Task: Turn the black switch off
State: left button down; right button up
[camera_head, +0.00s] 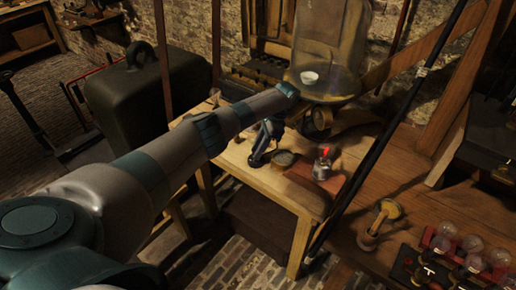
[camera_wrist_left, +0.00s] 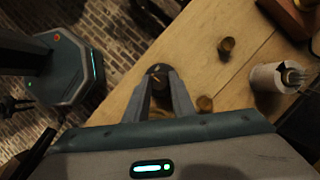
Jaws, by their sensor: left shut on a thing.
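The black switch (camera_wrist_left: 156,72) is a small dark round knob with a yellowish mark on top, on the wooden table in the left wrist view. My left gripper (camera_wrist_left: 163,86) is shut on it, with one finger on each side. In the head view my left gripper (camera_head: 256,161) points down at the table's left part, and I cannot make out the switch there. Which way the switch is set is too small to tell. My right gripper is not in view.
A long dark pole (camera_head: 385,130) crosses in front at right.

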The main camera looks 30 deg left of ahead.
pick_arm(q)
jog(key=n+h+b, duration=0.1)
jog(key=n, duration=0.2)
jog(key=shift+w+f+n+g, duration=0.1)
jog(key=shift+n+g, duration=0.3)
jog(key=n, duration=0.1)
jog(key=n+h+b, duration=0.1)
jog(key=n, duration=0.1)
jog(key=shift+a+h, duration=0.2)
jog(key=shift+h, duration=0.1)
jog(key=shift+n+b, duration=0.35)
jog(key=shift+n, duration=0.15)
jog(key=shift+w+r, duration=0.1)
jog(key=shift+r, duration=0.1)
jog(key=c, duration=1.5)
grip_release()
